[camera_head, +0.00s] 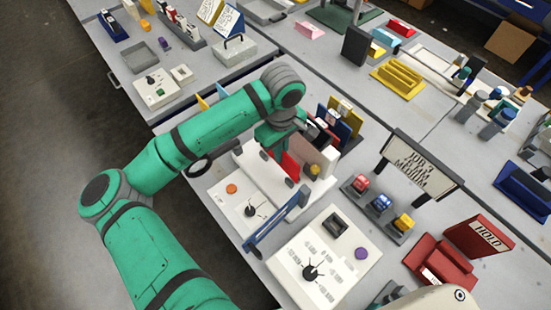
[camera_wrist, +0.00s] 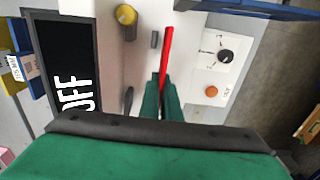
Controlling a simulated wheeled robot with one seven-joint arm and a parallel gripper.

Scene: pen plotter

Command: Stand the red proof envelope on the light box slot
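The red envelope (camera_wrist: 167,50) shows nearly edge-on in the wrist view, as a thin upright red strip. My gripper (camera_wrist: 161,90) has its green fingers close together at the strip's near end and appears shut on it. In the head view my gripper (camera_head: 276,143) points down, with the red envelope (camera_head: 291,165) below it and partly hidden. The envelope is over or against a white unit (camera_head: 256,175) with a yellow knob (camera_wrist: 127,15). A short dark slot-like mark (camera_wrist: 155,40) is left of the envelope. I cannot tell whether the envelope touches the unit.
A panel with a dial (camera_head: 250,210) and orange button (camera_head: 231,188) lies front left of the unit. A blue bar (camera_head: 278,218) stands in front. Blue and yellow folders (camera_head: 340,120) stand behind. A dark screen reading OFF (camera_wrist: 65,65) is left in the wrist view.

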